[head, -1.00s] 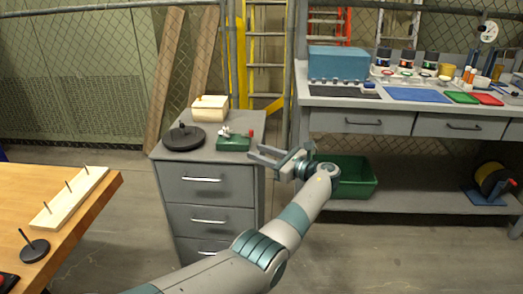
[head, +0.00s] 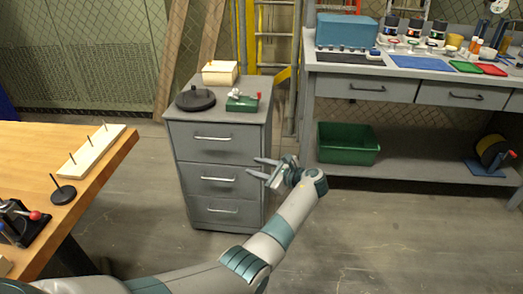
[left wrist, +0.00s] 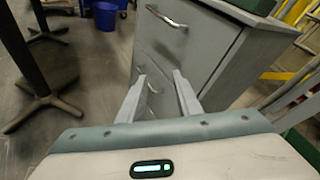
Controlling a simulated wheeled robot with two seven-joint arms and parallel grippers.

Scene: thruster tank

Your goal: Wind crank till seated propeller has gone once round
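A small green-based device (head: 242,103) with metal parts and a red knob sits on the grey drawer cabinet; it may carry the crank. A black-based device (head: 22,224) with a red ball knob stands on the wooden table, cut by the left edge. I cannot make out a propeller for certain on either. My left gripper (head: 254,167) is open and empty, in front of the cabinet's right side at drawer height, below the green device. Its two spread fingers also show in the left wrist view (left wrist: 158,98), pointing toward the cabinet. My right gripper is not in view.
The cabinet (head: 217,140) also bears a black disc (head: 196,99) and a wooden box (head: 220,73). The wooden table (head: 100,170) holds a pegged board (head: 90,151). A workbench (head: 400,70) stands right, with a green bin (head: 348,143) on its lower shelf. The floor between is clear.

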